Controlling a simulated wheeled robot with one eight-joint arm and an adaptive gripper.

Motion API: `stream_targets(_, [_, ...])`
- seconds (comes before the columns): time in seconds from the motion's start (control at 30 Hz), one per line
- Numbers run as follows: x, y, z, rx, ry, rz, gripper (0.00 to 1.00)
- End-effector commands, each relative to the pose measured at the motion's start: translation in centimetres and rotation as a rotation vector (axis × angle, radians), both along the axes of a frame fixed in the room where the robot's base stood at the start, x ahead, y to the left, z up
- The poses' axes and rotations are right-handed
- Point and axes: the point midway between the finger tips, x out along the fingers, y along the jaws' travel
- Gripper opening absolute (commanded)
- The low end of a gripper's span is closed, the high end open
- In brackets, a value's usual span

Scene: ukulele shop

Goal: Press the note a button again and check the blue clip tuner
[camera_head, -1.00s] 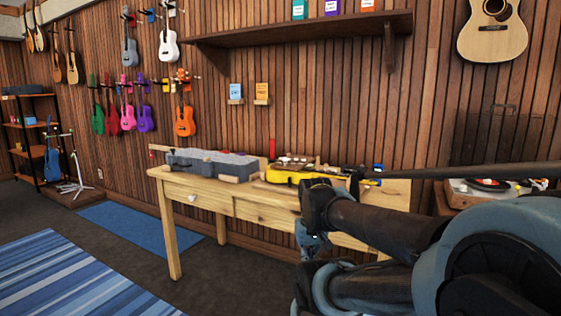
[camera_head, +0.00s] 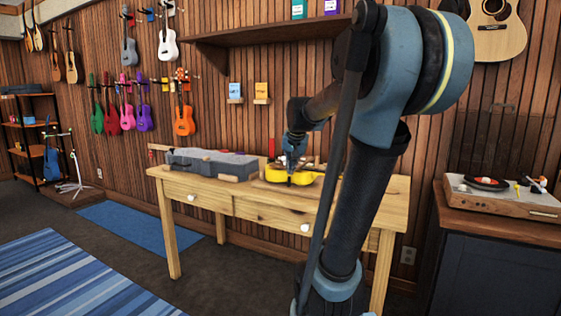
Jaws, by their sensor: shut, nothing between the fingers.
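A yellow ukulele (camera_head: 308,178) lies on the wooden workbench (camera_head: 240,203), right of the grey case. My gripper (camera_head: 289,180) is shut and empty, pointing down over the left end of the ukulele's body. I cannot tell whether its fingertips touch anything. A row of small pale and reddish things (camera_head: 309,163) shows just behind the ukulele; they are too small to tell whether a note a button is among them. My arm covers the ukulele's neck and head, and I do not see the blue clip tuner.
A grey case (camera_head: 211,164) takes up the bench's left half. A record player (camera_head: 503,194) stands on a dark cabinet (camera_head: 495,265) at the right. A wall shelf (camera_head: 262,28) hangs above. The floor in front of the bench is clear, with a striped rug (camera_head: 70,270) at the left.

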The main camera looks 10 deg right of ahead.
Motion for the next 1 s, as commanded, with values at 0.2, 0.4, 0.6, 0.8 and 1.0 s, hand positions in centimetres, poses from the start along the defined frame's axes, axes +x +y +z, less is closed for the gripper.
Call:
stream_targets(0.2, [9.7, -0.2, 4.4, 0.068, -0.095, -0.108, 0.0])
stream_targets(0.4, [18.1, -0.5, 7.4, 0.137, -0.179, -0.2, 0.0])
stream_targets(0.6, [24.3, -0.7, 9.2, 0.196, -0.243, -0.266, 0.0])
stream_targets(0.8, [26.9, -0.8, 9.8, 0.222, -0.269, -0.293, 0.0])
stream_targets(1.0, [27.2, -0.8, 9.9, 0.225, -0.273, -0.296, 0.0])
